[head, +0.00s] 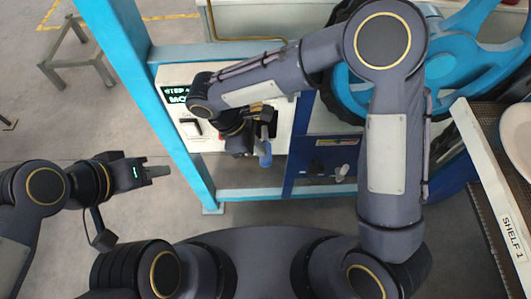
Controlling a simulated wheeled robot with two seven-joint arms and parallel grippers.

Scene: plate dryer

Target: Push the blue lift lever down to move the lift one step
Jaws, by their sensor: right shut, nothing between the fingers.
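The blue lift lever (266,153) hangs from the white control panel (285,122) in the head view, its blue end pointing down. My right gripper (262,118) is at the panel, right by the lever's upper part. It is shut with nothing held; whether it touches the lever cannot be told. My own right wrist hides part of the panel. My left gripper (160,172) is out over open floor, left of the blue frame, away from the lever. Its fingers are too small to tell open from shut.
A blue frame post (150,100) stands left of the panel, with a crossbar (255,193) below. A dark screen (174,95) with green text is partly covered. A blue panel with a grey handle (341,172), a large blue wheel (470,55) and a labelled shelf (515,240) stand right.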

